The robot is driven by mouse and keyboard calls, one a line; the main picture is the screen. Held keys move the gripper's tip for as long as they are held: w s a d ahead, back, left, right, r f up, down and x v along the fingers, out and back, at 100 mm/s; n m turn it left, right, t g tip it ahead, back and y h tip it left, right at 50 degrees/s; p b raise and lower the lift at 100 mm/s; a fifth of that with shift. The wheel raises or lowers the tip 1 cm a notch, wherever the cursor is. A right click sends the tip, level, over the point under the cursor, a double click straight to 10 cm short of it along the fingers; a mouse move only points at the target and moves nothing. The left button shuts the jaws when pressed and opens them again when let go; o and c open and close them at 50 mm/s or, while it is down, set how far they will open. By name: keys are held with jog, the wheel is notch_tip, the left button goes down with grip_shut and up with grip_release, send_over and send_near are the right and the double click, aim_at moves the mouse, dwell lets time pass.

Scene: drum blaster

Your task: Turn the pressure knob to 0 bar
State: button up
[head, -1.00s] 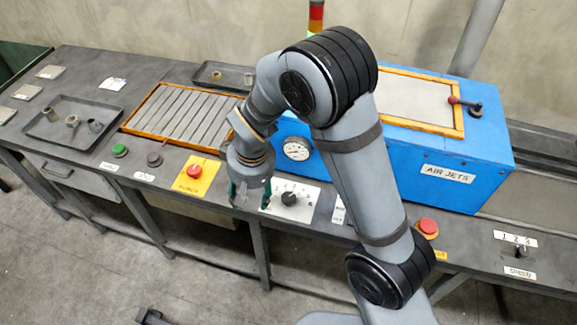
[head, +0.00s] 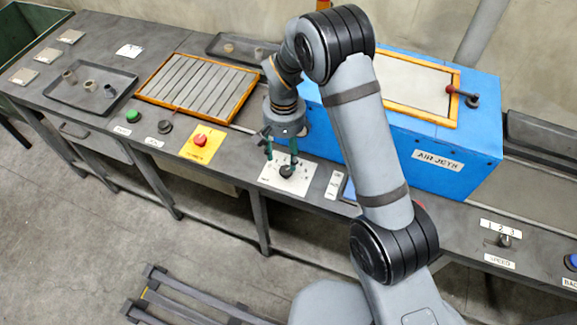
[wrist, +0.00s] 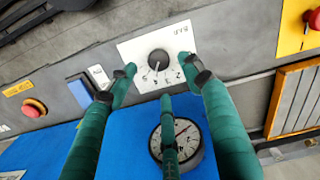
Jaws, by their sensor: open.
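The pressure knob (head: 286,171) is a small black dial on a white numbered plate (head: 270,187) near the front edge of the bench. In the wrist view the knob (wrist: 158,60) sits at top centre, its plate (wrist: 128,47) appearing upside down. Its exact setting is too small to read with certainty. My gripper (head: 281,158) has green fingers pointing down over the plate, spread open and empty. In the wrist view, my gripper's fingertips (wrist: 160,70) lie around the knob's near side, with no clear contact. A round pressure gauge (wrist: 194,140) is partly hidden behind one finger.
The blue air jets box (head: 420,150) stands behind and to the right. A red button on a yellow plate (head: 200,140) is left of the knob. A blue button (wrist: 79,93) and white label (wrist: 98,75) sit beside the plate. A speed knob (head: 504,240) is far right.

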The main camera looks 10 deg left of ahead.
aim_at(286, 170)
jog(key=f+p, duration=0.1)
jog(key=f, duration=0.6)
jog(key=shift+d+f, duration=0.1)
jog(key=shift+d, duration=0.1)
jog(key=shift+c, duration=0.9)
jog(key=c, duration=1)
jog(key=shift+o, duration=0.2)
